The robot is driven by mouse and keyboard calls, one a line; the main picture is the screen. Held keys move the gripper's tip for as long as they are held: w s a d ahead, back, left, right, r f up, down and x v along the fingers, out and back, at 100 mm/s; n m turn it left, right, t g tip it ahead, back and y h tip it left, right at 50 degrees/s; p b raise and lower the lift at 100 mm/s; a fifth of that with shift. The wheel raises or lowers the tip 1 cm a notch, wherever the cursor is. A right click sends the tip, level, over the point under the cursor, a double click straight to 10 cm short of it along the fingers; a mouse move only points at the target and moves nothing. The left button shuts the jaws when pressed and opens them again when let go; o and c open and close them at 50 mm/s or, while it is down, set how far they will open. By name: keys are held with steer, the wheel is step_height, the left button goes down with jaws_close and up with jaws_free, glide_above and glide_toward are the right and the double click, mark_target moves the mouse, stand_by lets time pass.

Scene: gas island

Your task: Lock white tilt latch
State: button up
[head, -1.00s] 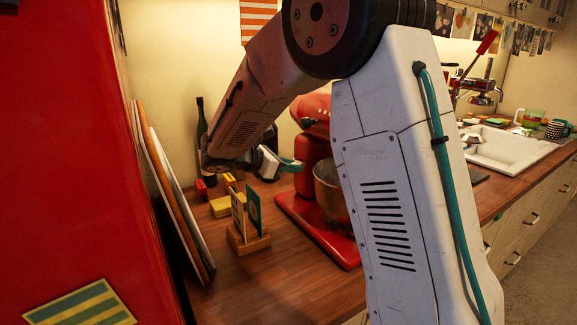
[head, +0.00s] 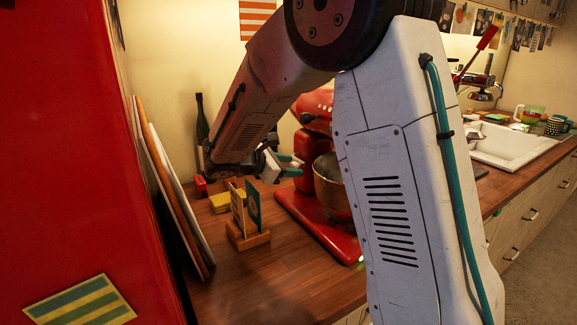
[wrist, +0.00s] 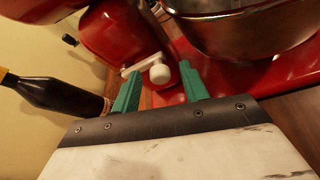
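The white tilt latch (wrist: 160,73) is a short lever with a round knob on the side of the red stand mixer (wrist: 118,38). In the wrist view the knob sits between the green fingertips of my gripper (wrist: 160,69), with gaps on both sides. My gripper is open; I cannot tell how deep the knob lies between the fingers. In the head view my gripper (head: 290,166) is beside the mixer (head: 320,165), and the latch is not visible there.
The metal mixing bowl (wrist: 225,25) is close to the right finger. A dark bottle (wrist: 50,92) lies left of the gripper in the wrist view. Leaning boards (head: 172,190) stand by the red cabinet.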

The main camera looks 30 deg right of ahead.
steer(key=v, duration=0.7)
steer(key=shift+a, duration=0.35)
steer(key=shift+s+r, duration=0.1)
